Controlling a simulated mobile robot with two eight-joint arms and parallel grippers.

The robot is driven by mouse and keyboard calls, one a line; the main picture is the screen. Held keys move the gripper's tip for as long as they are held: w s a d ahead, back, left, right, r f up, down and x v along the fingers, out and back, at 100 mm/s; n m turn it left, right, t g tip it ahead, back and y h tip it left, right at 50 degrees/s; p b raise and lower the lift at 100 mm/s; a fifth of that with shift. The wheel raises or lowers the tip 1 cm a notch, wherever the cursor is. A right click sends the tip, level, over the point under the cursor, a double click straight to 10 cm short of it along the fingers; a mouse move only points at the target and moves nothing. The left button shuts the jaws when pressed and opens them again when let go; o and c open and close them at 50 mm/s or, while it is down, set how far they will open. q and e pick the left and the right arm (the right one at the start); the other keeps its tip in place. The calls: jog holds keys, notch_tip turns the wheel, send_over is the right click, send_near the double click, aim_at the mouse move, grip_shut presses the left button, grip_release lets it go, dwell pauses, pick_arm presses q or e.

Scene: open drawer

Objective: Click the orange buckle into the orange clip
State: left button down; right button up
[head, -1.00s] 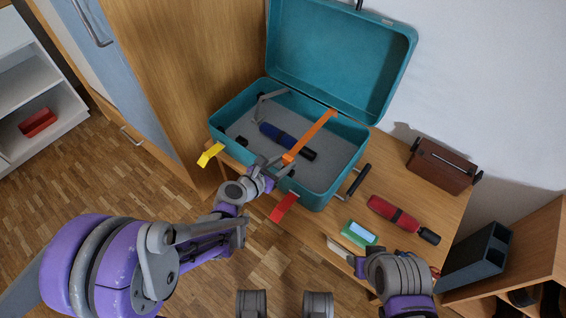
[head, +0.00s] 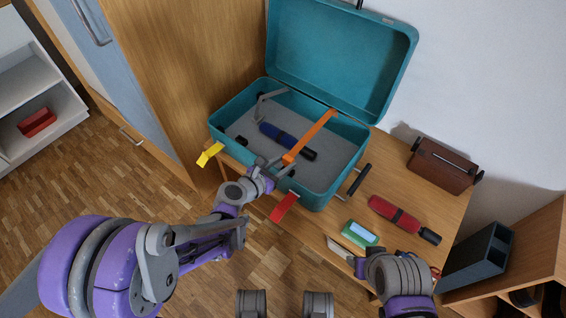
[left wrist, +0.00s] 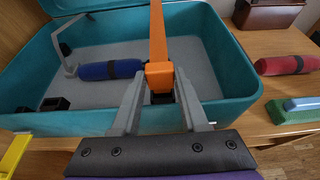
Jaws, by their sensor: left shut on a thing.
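The orange strap (head: 318,130) runs from the far rim of the teal suitcase across its open inside. The orange buckle (left wrist: 159,75) at its near end is between the fingers of my left gripper (left wrist: 157,98), which is shut on it near the suitcase's front wall. In the head view my left gripper (head: 283,170) reaches in over the front rim. A dark part shows just under the buckle in the left wrist view. I cannot make out the orange clip, or whether the buckle touches it.
The teal suitcase (head: 334,188) stands open on a wooden table, with a blue cylinder (left wrist: 110,69) inside. Yellow (head: 209,154) and red (head: 285,206) pieces hang at its front.

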pick_arm(q)
jog(key=shift+f+b, duration=1.05)
jog(key=shift+f, duration=0.15)
jog(key=shift+c, duration=1.7)
grip_release()
jog(key=p+v, duration=0.2)
jog(key=v, duration=0.8)
jog(key=shift+s+a, duration=0.25)
jog(key=shift+s, duration=0.05)
jog(key=shift+r, duration=0.1)
